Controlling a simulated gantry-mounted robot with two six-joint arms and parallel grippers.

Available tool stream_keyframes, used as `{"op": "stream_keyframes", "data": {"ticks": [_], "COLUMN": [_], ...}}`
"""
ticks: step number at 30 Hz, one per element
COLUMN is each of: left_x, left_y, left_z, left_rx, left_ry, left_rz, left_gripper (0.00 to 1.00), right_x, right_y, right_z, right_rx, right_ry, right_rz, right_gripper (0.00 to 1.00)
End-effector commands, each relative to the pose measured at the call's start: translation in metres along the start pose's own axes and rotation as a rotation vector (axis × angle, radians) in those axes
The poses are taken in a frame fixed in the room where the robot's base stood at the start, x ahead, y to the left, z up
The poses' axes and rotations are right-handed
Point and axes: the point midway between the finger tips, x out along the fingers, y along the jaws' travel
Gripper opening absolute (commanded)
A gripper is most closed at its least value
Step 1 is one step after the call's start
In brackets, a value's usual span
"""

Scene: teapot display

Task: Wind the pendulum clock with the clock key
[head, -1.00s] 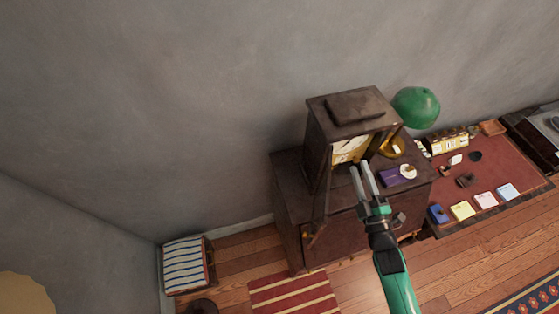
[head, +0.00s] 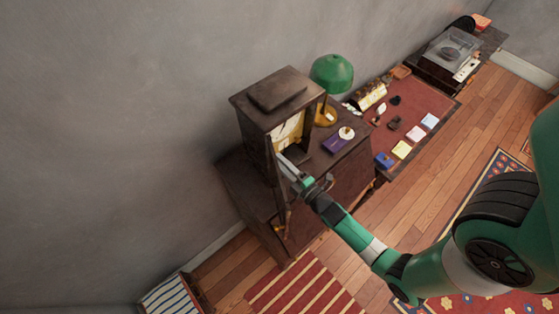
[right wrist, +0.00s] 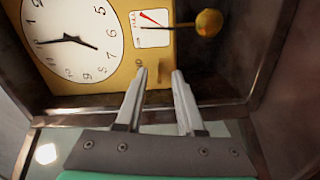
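The pendulum clock (head: 278,95), a dark wooden case with its front door open, stands on a cabinet. In the right wrist view its white dial (right wrist: 72,40) sits on a yellow panel beside a small gauge (right wrist: 150,29) and a round gold pendulum bob (right wrist: 208,22). My right gripper (head: 284,160) reaches to the clock's open front. In the wrist view its fingers (right wrist: 160,73) are apart with nothing held, pointing at the panel's lower edge. A small brass piece (right wrist: 154,73) shows between the tips; I cannot tell if it is the clock key. My left gripper is out of view.
The dark cabinet (head: 240,185) carries a green lamp (head: 331,72) and a purple box (head: 338,141) right of the clock. A red-topped table (head: 425,100) with several small items stands beyond. The open door hangs close to my gripper.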

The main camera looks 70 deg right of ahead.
Motion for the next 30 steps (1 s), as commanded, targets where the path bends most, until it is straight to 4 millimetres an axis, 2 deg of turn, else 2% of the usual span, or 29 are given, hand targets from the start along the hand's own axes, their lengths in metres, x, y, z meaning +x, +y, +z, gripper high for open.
{"op": "stream_keyframes", "data": {"ticks": [3,11,17,18,30], "left_x": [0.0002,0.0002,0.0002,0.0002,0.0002], "left_y": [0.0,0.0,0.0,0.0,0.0], "left_z": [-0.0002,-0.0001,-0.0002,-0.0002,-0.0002], "left_rx": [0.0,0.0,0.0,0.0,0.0], "left_ry": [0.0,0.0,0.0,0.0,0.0], "left_rz": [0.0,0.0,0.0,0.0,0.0], "left_gripper": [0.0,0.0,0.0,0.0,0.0], "right_x": [0.0096,0.0111,0.0109,0.0109,0.0108], "right_y": [0.0002,-0.0001,0.0,0.0,0.0], "right_z": [-0.0002,-0.0001,0.0,0.0,0.0], "right_rx": [0.0,0.0,0.001,0.001,0.008], "right_ry": [0.0,0.0,0.0,0.0,0.0], "right_rz": [0.0,-0.001,-0.001,-0.001,0.0], "right_gripper": [0.38,0.38,0.01,0.0,0.0]}}
